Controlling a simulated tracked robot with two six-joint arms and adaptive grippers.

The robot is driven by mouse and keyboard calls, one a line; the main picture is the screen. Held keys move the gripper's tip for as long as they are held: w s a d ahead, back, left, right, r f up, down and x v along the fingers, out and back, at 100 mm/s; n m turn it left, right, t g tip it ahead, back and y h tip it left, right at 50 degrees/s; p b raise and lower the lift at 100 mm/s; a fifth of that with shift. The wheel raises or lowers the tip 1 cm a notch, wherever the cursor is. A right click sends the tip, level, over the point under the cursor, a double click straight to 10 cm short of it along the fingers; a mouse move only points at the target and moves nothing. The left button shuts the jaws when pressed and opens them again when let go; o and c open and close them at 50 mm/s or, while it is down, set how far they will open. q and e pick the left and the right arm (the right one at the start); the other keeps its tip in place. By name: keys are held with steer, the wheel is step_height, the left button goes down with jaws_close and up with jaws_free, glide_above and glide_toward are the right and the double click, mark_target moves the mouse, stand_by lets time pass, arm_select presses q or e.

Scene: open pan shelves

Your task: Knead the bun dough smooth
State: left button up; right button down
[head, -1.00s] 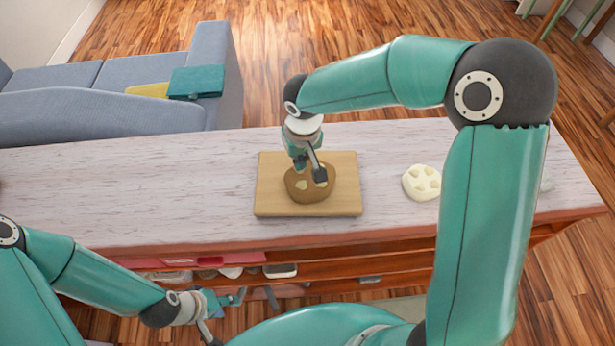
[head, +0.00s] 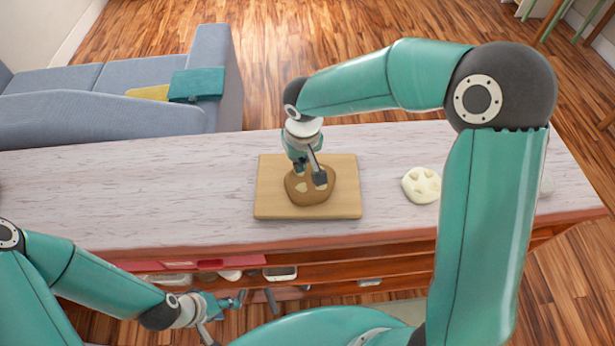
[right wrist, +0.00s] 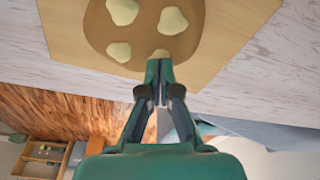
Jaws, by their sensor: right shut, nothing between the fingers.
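The bun dough (head: 322,193) is a flat round brown piece with several pale patches. It lies on a wooden board (head: 345,208) on the counter. In the right wrist view the dough (right wrist: 140,40) and its pale patches fill the top. My right gripper (head: 319,180) points down at the dough with its fingers shut and empty. In the right wrist view its fingertips (right wrist: 160,68) are at the dough's edge; I cannot tell whether they press into it. My left gripper (head: 228,315) hangs low in front of the counter, away from the dough; its jaw state is unclear.
A pale cream round piece with dents (head: 421,185) lies on the counter right of the board. The marble-look counter (head: 150,195) is clear left of the board. Open shelves with pans (head: 280,273) sit below its front edge. A blue sofa (head: 130,75) stands behind.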

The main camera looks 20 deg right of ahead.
steer(key=shift+f+b, duration=0.65)
stand_by(0.3)
steer(key=shift+s+f, duration=0.2)
steer(key=shift+s, duration=0.05)
stand_by(0.9)
steer(key=shift+r, duration=0.15)
steer(key=shift+w+r+p, duration=0.15)
steer(key=shift+r+p, duration=0.35)
steer(key=shift+r, duration=0.6)
steer(key=s+b, duration=0.1)
steer(key=s, duration=0.1)
steer(key=s+a+b, duration=0.1)
steer(key=shift+s+f+b, duration=0.15)
steer(key=shift+s+b, duration=0.2)
steer(key=shift+s, duration=0.3)
